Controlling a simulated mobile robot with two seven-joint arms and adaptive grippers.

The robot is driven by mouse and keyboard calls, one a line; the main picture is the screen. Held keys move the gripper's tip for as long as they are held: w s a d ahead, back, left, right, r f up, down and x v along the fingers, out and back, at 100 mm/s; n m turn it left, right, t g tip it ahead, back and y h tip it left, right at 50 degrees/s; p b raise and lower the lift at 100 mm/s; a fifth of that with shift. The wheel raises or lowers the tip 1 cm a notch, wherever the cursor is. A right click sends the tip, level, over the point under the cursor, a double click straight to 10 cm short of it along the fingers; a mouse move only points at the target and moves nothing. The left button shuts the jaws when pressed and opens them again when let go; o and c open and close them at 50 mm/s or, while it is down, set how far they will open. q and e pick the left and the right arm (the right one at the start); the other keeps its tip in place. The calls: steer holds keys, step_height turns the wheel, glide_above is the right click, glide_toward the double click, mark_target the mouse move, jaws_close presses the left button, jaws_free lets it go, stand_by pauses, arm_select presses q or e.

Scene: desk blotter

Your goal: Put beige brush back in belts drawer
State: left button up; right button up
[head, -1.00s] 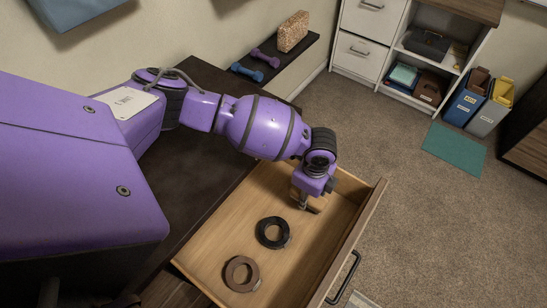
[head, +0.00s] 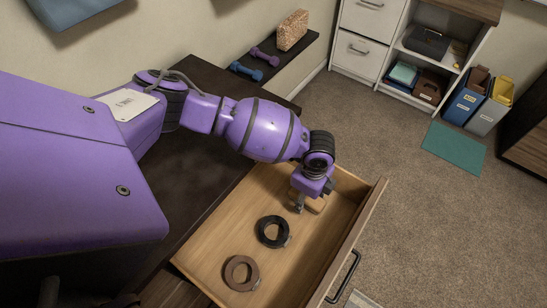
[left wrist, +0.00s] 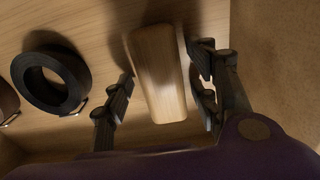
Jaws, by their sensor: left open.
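The beige brush (left wrist: 160,75) lies in the open belts drawer (head: 210,248), at its far end. It shows in the left wrist view as a pale wooden block between the fingers of my left gripper (left wrist: 165,85). The fingers are open, with a gap on each side of the brush. In the head view the left gripper (head: 306,204) hangs low inside the drawer and hides much of the brush (head: 318,205). A black coiled belt (head: 273,232) and a brown coiled belt (head: 241,273) lie in the drawer. My right gripper is not in view.
The drawer front with its dark handle (head: 343,277) stands on the right. The dark desk top (head: 215,205) borders the drawer on the left. A dark shelf with dumbbells (head: 265,57) is on the wall behind. Open carpet lies right of the drawer.

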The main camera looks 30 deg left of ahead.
arm_select(q)
step_height(320, 180, up, 12)
steer(key=p, duration=0.1)
steer(key=shift+w+r, duration=0.15)
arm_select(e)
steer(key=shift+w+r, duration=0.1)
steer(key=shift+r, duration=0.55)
arm_select(q)
steer(key=shift+p, duration=0.3)
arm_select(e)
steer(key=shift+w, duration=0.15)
